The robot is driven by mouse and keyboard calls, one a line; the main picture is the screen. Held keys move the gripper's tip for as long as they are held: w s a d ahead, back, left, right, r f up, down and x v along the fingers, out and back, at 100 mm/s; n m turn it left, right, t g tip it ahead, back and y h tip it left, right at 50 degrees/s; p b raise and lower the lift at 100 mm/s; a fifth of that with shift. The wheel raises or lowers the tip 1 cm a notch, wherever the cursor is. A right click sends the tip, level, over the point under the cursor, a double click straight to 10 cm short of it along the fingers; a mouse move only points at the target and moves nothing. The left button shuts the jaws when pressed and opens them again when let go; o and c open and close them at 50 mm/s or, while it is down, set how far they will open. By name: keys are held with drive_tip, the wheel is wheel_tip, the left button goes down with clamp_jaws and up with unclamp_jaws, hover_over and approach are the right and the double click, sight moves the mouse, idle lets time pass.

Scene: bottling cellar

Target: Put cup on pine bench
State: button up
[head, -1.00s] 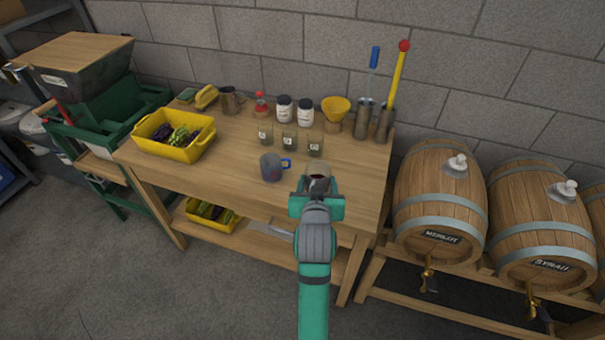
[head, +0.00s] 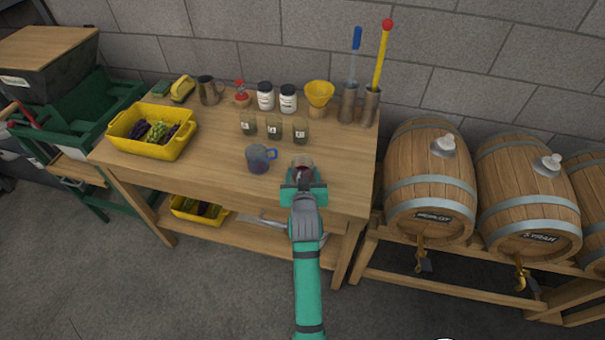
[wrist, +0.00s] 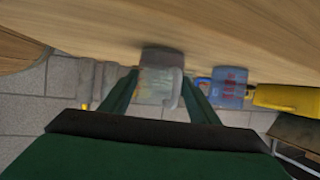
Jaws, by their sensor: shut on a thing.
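The pine bench (head: 215,172) stands against the wall with a bare strip along its front. In the wrist view my gripper (wrist: 160,90) is shut on the clear cup (wrist: 160,72), whose handle shows on the right. That view is upside down. The cup's base is at or very near the bench top; I cannot tell if it touches. A blue-grey cup (head: 259,160) with a blue handle stands to the left, apart from my gripper.
Several small labelled jars (head: 274,131) stand just behind. A yellow grape crate (head: 140,146) is at the left, a yellow funnel (head: 319,94) and tall metal cylinders (head: 348,104) at the back right. Barrels (head: 430,182) stand right of the bench.

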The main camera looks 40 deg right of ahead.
drive_tip(key=shift+s+f, duration=0.1)
drive_tip(key=o, duration=1.1)
drive_tip(key=shift+o, duration=0.2)
